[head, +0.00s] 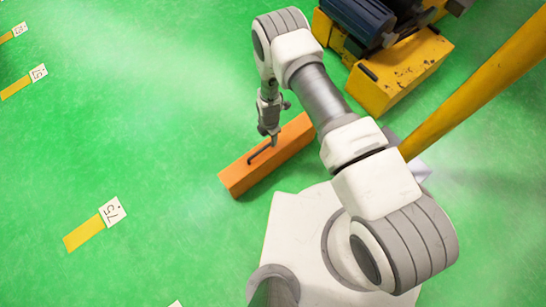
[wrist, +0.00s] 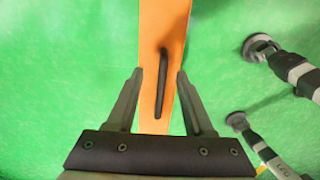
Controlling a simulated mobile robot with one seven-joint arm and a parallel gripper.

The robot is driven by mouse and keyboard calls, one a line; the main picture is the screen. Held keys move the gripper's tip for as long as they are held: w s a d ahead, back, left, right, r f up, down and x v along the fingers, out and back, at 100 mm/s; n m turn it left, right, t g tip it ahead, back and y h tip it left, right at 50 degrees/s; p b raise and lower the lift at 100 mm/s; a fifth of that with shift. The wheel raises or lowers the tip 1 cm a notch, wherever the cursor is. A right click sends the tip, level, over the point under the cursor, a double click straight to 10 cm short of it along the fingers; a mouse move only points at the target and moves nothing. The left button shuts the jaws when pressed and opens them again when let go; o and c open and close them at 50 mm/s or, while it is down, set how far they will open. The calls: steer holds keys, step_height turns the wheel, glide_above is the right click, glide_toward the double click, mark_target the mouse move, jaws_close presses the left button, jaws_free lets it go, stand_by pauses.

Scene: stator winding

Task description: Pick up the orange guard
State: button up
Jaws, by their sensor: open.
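The orange guard (head: 240,177) is a long orange block lying on the green floor in the head view, with a dark bar handle (head: 259,153) on its top. My gripper (head: 274,140) is over the guard, near the handle, in the head view. In the wrist view, the guard (wrist: 165,25) runs from the top edge down between the fingers, and its black handle (wrist: 162,85) shows between them. My gripper (wrist: 159,75) is open, with one finger on each side of the handle. I cannot tell how far the fingertips are above it.
A yellow machine base (head: 400,72) with a dark blue motor-like part (head: 358,18) stands at the top right. A yellow pole (head: 475,90) slants at the right. Floor markers, one reading 75 (head: 112,211), lie at the left.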

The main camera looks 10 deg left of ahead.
mark_target(270, 143)
steer(key=f+b, duration=0.1)
steer(key=f, duration=0.1)
steer(key=f+b, duration=0.1)
steer(key=f, duration=0.2)
steer(key=shift+s+d+f, duration=0.1)
steer(key=shift+s+d, duration=0.05)
steer(key=shift+d, duration=0.05)
jaws_close()
stand_by(1.2)
